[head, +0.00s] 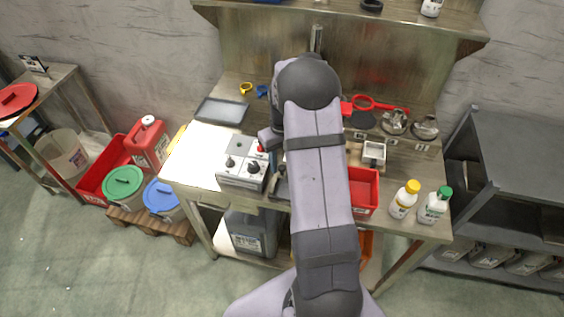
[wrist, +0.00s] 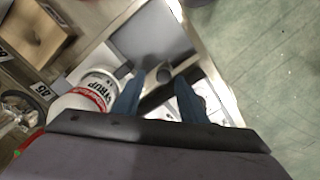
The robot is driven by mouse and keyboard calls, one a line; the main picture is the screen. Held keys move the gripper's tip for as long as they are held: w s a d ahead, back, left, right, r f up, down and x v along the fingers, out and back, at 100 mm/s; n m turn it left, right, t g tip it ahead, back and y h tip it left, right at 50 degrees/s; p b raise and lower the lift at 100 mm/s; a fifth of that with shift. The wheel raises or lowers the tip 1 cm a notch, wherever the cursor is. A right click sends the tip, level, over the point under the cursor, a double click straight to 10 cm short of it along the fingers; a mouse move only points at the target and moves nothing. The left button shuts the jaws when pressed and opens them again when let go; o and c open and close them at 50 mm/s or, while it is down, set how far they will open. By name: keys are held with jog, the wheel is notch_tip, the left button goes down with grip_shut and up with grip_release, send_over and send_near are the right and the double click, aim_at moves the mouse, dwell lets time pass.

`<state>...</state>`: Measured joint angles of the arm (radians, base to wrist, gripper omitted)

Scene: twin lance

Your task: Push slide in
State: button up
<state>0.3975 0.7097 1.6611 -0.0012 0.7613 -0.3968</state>
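My gripper (wrist: 160,98) shows in the wrist view with its two blue fingers apart and nothing clearly held between them. A small dark round knob (wrist: 164,74) lies just beyond and between the fingertips; I cannot tell whether they touch it. Past it is a flat grey panel (wrist: 150,40) with a pale metal edge. I cannot tell for sure which part is the slide. In the head view a grey control box (head: 243,162) with dark knobs and a red button stands on the bench. My arm hides the bench middle and most of the gripper there.
A white container with a red label (wrist: 88,92) stands close left of the fingers in the wrist view. On the bench are a grey tray (head: 222,111), a red bin (head: 363,191), a yellow-capped bottle (head: 403,200) and a green-capped bottle (head: 434,206). A shelf overhangs the back.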

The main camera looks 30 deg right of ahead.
jog(key=shift+s+a, duration=0.25)
jog(key=s+a, duration=0.7)
notch_tip(320, 180, up, 7)
jog(key=m+b, duration=0.1)
jog(key=b, duration=0.1)
jog(key=s+a+f+m+g+b, duration=0.1)
jog(key=s+a+f+b, duration=0.15)
jog(key=s+f, duration=0.3)
jog(key=s+a+f+m+g+b, duration=0.1)
jog(key=s+a+f+b, duration=0.1)
jog(key=s+f+b, duration=0.4)
notch_tip(320, 180, down, 10)
jog(key=s+a+n+b, duration=0.1)
jog(key=s+a+b, duration=0.2)
jog(key=b, duration=0.7)
jog(key=shift+t, duration=0.3)
jog(key=shift+r, duration=0.2)
